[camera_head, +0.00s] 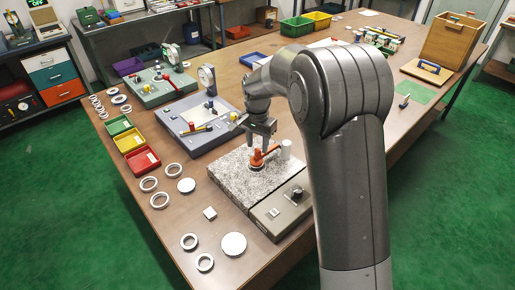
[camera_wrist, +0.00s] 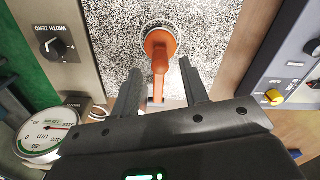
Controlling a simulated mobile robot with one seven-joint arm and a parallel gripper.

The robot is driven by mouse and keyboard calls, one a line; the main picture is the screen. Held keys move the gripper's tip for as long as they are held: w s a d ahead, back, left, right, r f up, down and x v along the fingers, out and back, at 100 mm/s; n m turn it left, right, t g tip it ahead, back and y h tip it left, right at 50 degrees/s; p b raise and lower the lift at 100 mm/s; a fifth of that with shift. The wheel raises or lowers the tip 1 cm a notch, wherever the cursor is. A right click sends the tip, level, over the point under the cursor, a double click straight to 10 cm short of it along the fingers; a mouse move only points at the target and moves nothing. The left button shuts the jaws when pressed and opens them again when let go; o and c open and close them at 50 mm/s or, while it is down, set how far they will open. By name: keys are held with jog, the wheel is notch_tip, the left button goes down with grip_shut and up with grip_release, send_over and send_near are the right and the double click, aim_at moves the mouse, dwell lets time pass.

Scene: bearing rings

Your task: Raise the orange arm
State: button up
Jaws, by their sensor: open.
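In the wrist view the orange arm (camera_wrist: 161,62) runs from a round orange hub toward my gripper. My gripper (camera_wrist: 158,75) is open, with one finger on each side of the orange arm and visible gaps between. In the head view my gripper (camera_head: 261,136) is just above the orange arm and partly hides it. I cannot tell the exact height of the fingers over the plate.
A grey control box with a black knob (camera_head: 297,192) adjoins the plate. A dial gauge (camera_wrist: 42,135) is close by in the wrist view. A grey fixture (camera_head: 200,122) stands behind left. Loose rings (camera_head: 159,200) and green, yellow and red bins (camera_head: 142,161) lie left.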

jog(key=shift+f, duration=1.25)
jog(key=shift+c, duration=0.4)
grip_shut()
